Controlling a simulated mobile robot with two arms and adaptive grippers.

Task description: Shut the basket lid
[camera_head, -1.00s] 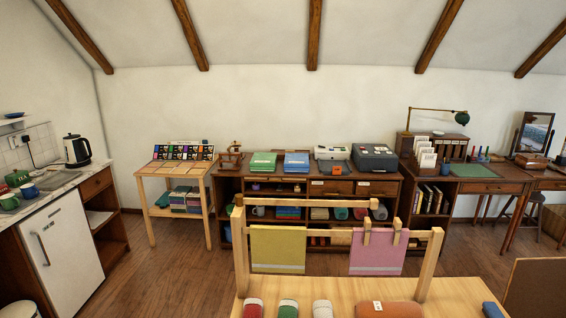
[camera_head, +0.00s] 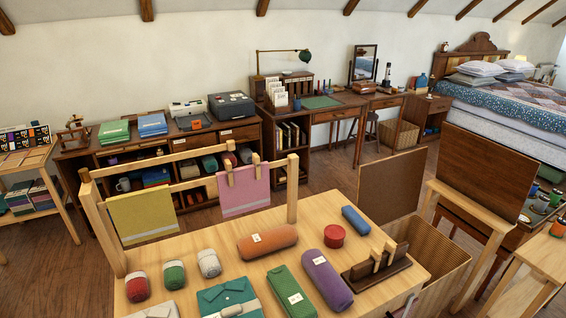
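A tan ribbed basket (camera_head: 440,262) stands at the right end of the light wooden table, in the lower right of the head view. Its top is open and part of its inside shows. A flat brown panel, which looks like its lid (camera_head: 392,187), stands upright at the basket's far left side. The basket's lower part is partly hidden by the table. Neither of my grippers can be made out in the head view. A small dark and grey piece at the bottom edge by the table's corner is too cut off to identify.
A dark wooden board (camera_head: 497,170) stands on a light stand right of the basket. Floor shows behind the table.

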